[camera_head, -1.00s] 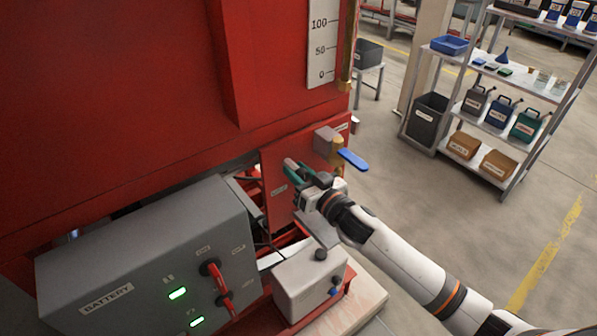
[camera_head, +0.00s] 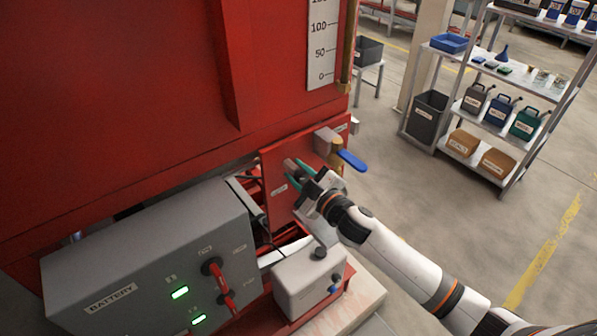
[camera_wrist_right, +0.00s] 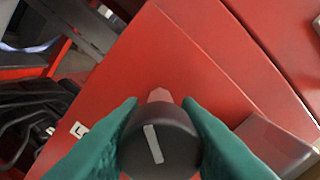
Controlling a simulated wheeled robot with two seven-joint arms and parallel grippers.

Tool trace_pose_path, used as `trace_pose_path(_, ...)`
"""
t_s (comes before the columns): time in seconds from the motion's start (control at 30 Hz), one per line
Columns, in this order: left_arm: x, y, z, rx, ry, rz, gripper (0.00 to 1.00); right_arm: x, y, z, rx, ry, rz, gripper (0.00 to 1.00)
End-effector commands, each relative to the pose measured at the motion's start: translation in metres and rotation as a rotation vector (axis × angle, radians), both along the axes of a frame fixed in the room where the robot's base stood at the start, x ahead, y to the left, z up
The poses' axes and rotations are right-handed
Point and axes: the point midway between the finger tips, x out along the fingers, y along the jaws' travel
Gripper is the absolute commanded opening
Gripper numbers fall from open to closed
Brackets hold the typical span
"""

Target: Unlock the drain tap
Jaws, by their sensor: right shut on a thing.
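My right gripper (camera_head: 298,176) has green fingers and is shut on a dark round knob at the red panel (camera_head: 278,203). In the right wrist view the knob (camera_wrist_right: 158,145) sits between the two green fingers (camera_wrist_right: 160,130), with a pale bar mark on its face, tilted slightly off vertical. A pale pinkish stem shows behind it. The drain tap, a brass valve with a blue lever (camera_head: 352,160), is on the same panel, right of and above the gripper. The lever points out to the right. My left gripper is not in view.
A grey battery box (camera_head: 150,255) with red switches and green lights stands at lower left. A small pale box (camera_head: 308,283) sits below my right wrist. The red tank (camera_head: 120,90) rises behind. Open floor and a shelf (camera_head: 490,95) are to the right.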

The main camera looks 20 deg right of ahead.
Motion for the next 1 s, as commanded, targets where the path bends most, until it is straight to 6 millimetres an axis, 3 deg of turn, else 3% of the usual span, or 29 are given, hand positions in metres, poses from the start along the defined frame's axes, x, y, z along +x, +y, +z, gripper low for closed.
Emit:
trace_pose_path(0.6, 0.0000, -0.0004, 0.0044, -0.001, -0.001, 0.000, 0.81, -0.0002, 0.0002, -0.0005, -0.520, -0.187, 0.001, 0.07)
trace_pose_path(1.0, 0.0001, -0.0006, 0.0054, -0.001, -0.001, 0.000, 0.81, -0.0003, 0.0001, -0.0008, -0.703, -0.254, 0.001, 0.07)
